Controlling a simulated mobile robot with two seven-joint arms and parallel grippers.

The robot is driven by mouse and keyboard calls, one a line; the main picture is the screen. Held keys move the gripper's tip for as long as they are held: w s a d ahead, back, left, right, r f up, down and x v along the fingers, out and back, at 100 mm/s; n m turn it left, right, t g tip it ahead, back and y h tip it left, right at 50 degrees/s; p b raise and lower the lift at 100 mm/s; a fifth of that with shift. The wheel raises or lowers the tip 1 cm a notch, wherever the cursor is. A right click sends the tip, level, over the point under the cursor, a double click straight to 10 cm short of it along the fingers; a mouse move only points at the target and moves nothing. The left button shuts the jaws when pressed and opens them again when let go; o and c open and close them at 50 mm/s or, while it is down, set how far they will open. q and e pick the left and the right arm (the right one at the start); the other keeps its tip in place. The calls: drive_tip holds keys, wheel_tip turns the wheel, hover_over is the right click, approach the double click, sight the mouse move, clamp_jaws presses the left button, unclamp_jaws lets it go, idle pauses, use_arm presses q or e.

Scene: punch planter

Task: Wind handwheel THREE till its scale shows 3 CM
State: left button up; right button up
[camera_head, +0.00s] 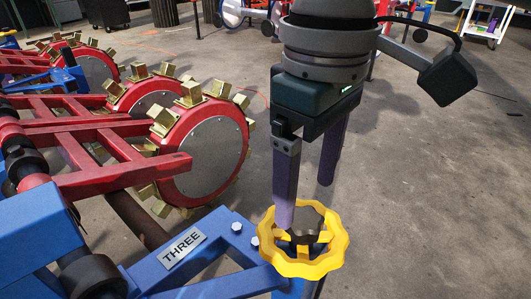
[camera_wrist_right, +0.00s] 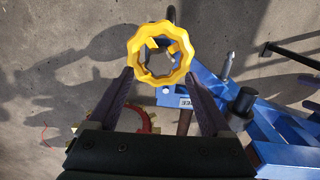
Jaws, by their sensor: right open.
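The yellow handwheel (camera_head: 340,243) has a scalloped rim and a dark hub, and sits at the end of a blue frame. A plate reading THREE (camera_head: 183,248) is fixed on that frame. My right gripper (camera_head: 305,205) is open above the handwheel, its two purple fingers pointing down. In the right wrist view, the handwheel (camera_wrist_right: 185,72) shows just beyond and between the spread fingertips (camera_wrist_right: 159,76). I cannot tell whether a finger touches the rim. No readable scale shows in either view. My left gripper is not in view.
Red toothed wheels (camera_head: 207,158) with brass-coloured blocks stand left of my gripper, on red arms. The blue frame (camera_head: 235,235) runs left from the handwheel. Concrete floor (camera_head: 440,190) is open on the right. A white cart (camera_head: 487,25) stands far back right.

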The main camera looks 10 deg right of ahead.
sight(304, 217)
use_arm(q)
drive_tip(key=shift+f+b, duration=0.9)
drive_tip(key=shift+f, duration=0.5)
use_arm(e)
drive_tip(key=shift+f, duration=2.15)
